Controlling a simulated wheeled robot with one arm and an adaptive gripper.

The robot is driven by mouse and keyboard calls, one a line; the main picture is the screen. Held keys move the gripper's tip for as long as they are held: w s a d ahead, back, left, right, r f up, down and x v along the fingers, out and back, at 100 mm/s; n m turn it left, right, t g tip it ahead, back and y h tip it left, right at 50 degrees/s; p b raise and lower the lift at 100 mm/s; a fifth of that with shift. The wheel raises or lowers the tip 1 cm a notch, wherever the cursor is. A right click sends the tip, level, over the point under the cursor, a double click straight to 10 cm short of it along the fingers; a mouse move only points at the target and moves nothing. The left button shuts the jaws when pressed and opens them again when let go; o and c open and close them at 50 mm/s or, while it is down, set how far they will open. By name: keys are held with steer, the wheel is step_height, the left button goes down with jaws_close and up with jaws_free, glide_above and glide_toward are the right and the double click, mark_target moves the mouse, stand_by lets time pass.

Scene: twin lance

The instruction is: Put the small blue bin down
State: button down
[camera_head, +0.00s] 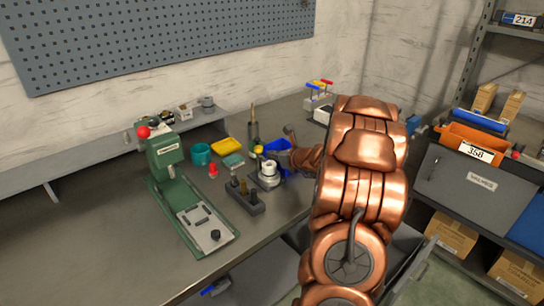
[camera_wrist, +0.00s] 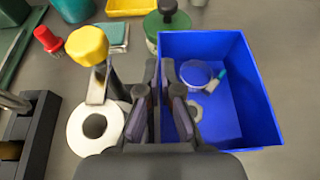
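The small blue bin (camera_wrist: 245,95) fills the right half of the wrist view, its open top facing the camera. It also shows in the head view (camera_head: 278,145), partly hidden, at the end of my arm over the back right of the workbench. My gripper (camera_wrist: 158,72) has one finger on each side of the bin's left wall, with the fingertips close together on it. I cannot tell whether the bin's base touches the bench.
A white ring on a fixture (camera_wrist: 95,128) with a yellow knob (camera_wrist: 87,45) stands close left of the bin. A green-capped piece (camera_wrist: 167,20) is just behind. A green press (camera_head: 168,160) stands left. The bench's front left (camera_head: 110,250) is clear.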

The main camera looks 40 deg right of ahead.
steer(key=shift+f, duration=0.2)
steer(key=c, duration=1.6)
jaws_free()
steer(key=shift+r, duration=0.1)
